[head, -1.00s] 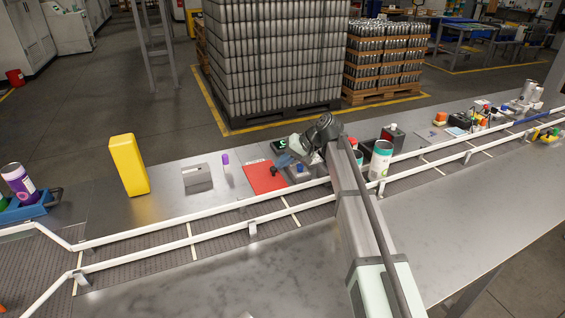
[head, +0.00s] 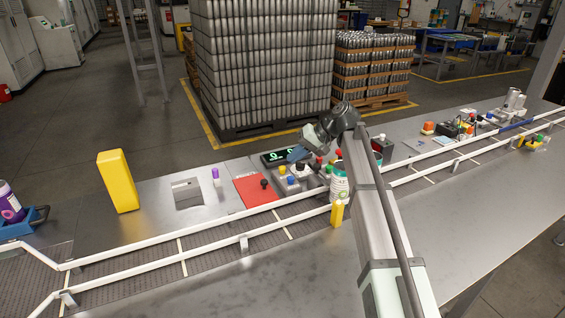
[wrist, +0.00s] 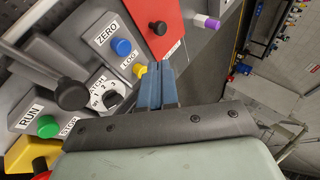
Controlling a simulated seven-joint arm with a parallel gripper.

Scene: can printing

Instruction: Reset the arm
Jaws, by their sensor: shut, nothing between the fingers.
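My gripper (head: 297,154) hangs over the far side of the workbench, above a button panel (head: 292,184). In the wrist view my gripper (wrist: 157,75) shows two blue fingers pressed together with nothing between them. The blue ZERO button (wrist: 121,47), the yellow LOG button (wrist: 140,71) and the green RUN button (wrist: 48,126) lie beside the fingers. A batch dial (wrist: 108,92) and a black lever knob (wrist: 71,95) are further left. Whether the fingertips touch the panel cannot be told.
White conveyor rails (head: 150,232) run across the bench. Cans (head: 339,185) are partly hidden by my arm.

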